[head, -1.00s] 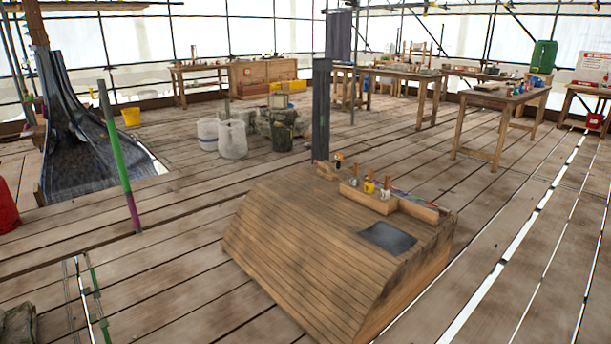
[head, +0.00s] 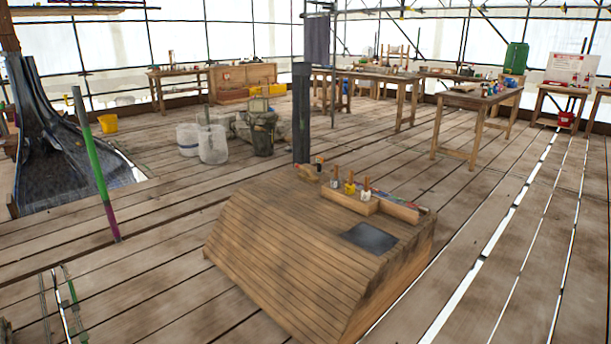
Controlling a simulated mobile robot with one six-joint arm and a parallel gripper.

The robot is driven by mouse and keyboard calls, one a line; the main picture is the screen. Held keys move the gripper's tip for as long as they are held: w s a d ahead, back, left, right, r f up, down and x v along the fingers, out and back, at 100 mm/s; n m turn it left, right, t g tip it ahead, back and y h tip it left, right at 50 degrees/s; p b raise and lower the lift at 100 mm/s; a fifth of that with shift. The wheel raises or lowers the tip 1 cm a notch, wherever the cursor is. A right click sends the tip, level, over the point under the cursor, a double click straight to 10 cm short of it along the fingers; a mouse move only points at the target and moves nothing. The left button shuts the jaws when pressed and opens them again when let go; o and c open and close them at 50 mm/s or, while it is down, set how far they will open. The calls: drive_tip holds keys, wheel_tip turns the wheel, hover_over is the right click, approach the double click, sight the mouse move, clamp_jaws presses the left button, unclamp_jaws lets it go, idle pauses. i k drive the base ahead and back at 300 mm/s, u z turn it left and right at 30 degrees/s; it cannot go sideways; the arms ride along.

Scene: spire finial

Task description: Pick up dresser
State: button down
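A sloped wooden plank form (head: 290,250) stands on the deck in the middle foreground. A wooden tool box (head: 347,200) sits on its top, with upright wooden-handled tools (head: 350,185) in it, one with a yellow part. A small wooden piece (head: 308,173) with dark and reddish parts lies at the box's left end. Thin coloured items (head: 392,197) lie behind the box's right part. I cannot tell which of these is the dresser. A dark grey sheet (head: 370,238) lies flat on the right of the form. My gripper is not in view.
A dark post (head: 301,115) rises just behind the form. A green and purple pole (head: 97,165) stands at left, by a dark draped sheet (head: 50,140) and deck opening. Deck is clear left and right of the form.

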sight(308, 177)
drive_tip(key=i, duration=0.9)
drive_tip(key=u, duration=0.05)
